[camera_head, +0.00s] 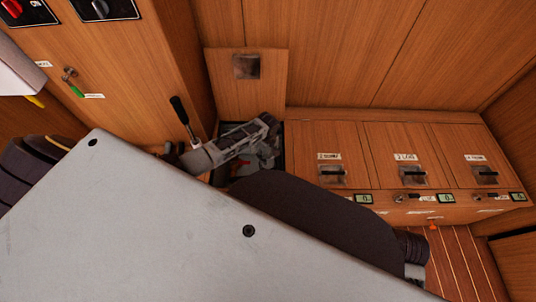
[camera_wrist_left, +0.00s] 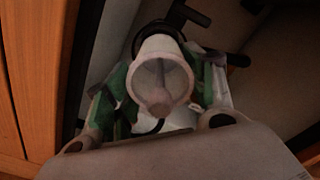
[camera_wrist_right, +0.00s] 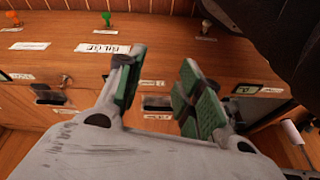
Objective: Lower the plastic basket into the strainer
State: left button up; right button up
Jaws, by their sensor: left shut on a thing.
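In the left wrist view, my left gripper (camera_wrist_left: 158,98) is shut on a white, cup-like plastic basket (camera_wrist_left: 161,68), with green pads on both sides of it. I see into its open end, with thin ribs inside. A dark round ring (camera_wrist_left: 152,36) with black handles shows just behind the basket; it may be the strainer, but the basket hides most of it. I cannot tell whether they touch. In the head view, my left gripper (camera_head: 262,160) reaches into an open dark compartment. In the right wrist view, my right gripper (camera_wrist_right: 160,95) is open and empty.
A raised wooden lid (camera_head: 247,85) stands behind the compartment. Closed lidded boxes (camera_head: 400,155) with latches and small displays line the right. A black-handled lever (camera_head: 180,110) stands left of the gripper. A counter label (camera_wrist_right: 103,49) shows beyond my right gripper. My grey arm blocks the foreground.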

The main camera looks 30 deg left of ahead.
pick_arm(q)
jog(key=shift+f+b, duration=0.55)
jog(key=shift+f, duration=0.65)
pick_arm(e)
jog(key=shift+s+a+r, duration=0.1)
jog(key=shift+r, duration=0.6)
